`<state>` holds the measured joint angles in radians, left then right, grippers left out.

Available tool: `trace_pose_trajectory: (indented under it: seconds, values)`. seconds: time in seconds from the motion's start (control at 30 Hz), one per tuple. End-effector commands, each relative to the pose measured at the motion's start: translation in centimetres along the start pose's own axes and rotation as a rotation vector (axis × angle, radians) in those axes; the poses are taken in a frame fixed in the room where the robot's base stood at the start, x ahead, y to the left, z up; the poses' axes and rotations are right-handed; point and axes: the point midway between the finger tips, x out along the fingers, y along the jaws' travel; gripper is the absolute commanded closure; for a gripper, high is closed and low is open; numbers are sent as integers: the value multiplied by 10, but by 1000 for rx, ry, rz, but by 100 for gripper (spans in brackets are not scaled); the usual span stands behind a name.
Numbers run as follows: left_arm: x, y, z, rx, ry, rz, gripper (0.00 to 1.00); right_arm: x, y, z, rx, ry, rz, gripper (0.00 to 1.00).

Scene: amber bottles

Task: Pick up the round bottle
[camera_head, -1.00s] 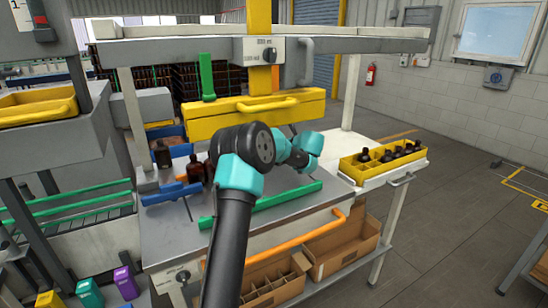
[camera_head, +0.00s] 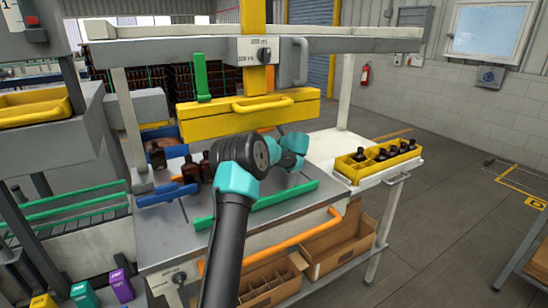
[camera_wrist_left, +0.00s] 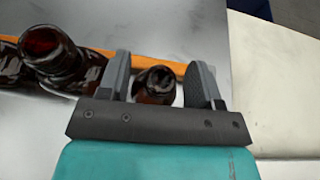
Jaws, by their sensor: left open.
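Amber bottles stand on the grey bench at the left, one at the back (camera_head: 158,156) and two closer together, one on the left (camera_head: 190,169) and one on the right (camera_head: 205,166). In the left wrist view, my left gripper (camera_wrist_left: 158,68) is open, with the dark mouth and neck of one amber bottle (camera_wrist_left: 156,88) between its fingers. A larger amber bottle (camera_wrist_left: 52,52) is left of the fingers, with another cut off at the edge. Which is the round one I cannot tell for sure. My arm hides the gripper in the head view. My right gripper is not in view.
A yellow crate (camera_head: 345,169) with several dark bottles stands on the white side table at the right. Blue (camera_head: 165,194) and green (camera_head: 280,197) rails edge the bench. A yellow beam (camera_head: 250,118) hangs above the arm.

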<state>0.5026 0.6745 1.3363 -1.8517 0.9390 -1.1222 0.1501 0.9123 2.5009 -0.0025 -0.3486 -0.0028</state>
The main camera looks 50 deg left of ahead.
Motion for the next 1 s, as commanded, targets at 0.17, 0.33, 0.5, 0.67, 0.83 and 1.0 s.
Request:
trace_pose_trajectory:
  seconds: [0.17,0.33,0.5,0.67,0.83,1.0]
  values:
    - [17,0,0,0,-1,1,41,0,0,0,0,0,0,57]
    - [18,0,0,0,0,0,41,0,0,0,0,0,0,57]
    - [18,0,0,0,0,0,41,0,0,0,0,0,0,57]
    - [18,0,0,0,0,0,42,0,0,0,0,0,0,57]
    - [18,0,0,0,0,0,58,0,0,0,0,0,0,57]
    - [18,0,0,0,0,0,75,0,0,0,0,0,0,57]
